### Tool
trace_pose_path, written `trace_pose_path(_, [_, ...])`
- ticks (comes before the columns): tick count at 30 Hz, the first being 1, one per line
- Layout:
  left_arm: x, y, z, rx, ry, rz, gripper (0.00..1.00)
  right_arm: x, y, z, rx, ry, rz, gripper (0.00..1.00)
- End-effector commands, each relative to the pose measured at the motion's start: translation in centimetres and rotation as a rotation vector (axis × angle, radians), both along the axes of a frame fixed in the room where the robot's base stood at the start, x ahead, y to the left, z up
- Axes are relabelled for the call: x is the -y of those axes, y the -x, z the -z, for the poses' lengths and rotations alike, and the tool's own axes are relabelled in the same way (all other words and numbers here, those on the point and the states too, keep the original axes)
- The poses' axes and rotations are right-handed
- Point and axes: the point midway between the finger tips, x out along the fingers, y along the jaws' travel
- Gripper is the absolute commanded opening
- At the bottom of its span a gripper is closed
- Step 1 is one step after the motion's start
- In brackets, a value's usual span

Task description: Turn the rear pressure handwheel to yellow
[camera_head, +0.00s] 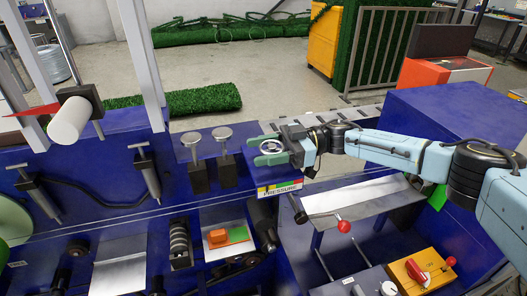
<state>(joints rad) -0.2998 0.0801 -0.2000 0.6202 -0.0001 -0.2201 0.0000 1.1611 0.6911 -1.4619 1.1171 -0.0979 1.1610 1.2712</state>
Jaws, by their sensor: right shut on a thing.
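The pressure handwheel (271,146) is a small silver wheel on the blue machine, in the middle of the head view. Below it is a label (280,189) reading PRESSURE, with a coloured strip that includes green, yellow and red. My right gripper (268,150) reaches in from the right and is shut on the handwheel, with its green fingers on either side of the wheel. The gripper partly hides the wheel, and I cannot tell which colour it is set to. My left gripper is not in view.
Two silver-topped posts (222,134) stand just left of the handwheel. A red-knobbed lever (344,226) is below my right arm. An orange box with a red switch (418,269) is at lower right. A white roller (69,121) is at left. Open floor lies behind the machine.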

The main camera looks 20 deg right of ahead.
Motion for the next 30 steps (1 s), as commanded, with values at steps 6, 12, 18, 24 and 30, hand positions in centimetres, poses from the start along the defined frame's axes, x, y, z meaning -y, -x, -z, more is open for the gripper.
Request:
trace_pose_path(6, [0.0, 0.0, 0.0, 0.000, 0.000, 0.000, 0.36, -0.1, 0.0, -0.2, 0.000, -0.005, 0.000, 0.31])
trace_pose_path(12, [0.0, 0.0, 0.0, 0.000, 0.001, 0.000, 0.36, -0.1, 0.0, -0.2, 0.001, -0.004, 0.000, 0.74])
trace_pose_path(18, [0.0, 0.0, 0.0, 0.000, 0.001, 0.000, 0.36, -0.1, 0.0, -0.1, 0.000, -0.003, 0.000, 0.75])
trace_pose_path(24, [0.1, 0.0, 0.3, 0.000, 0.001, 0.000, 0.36, 0.8, 0.0, 0.0, 0.001, -0.002, 0.002, 0.75])
trace_pose_path(30, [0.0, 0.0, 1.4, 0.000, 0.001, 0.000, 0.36, 4.4, -0.2, 0.2, 0.001, -0.002, 0.006, 0.75])
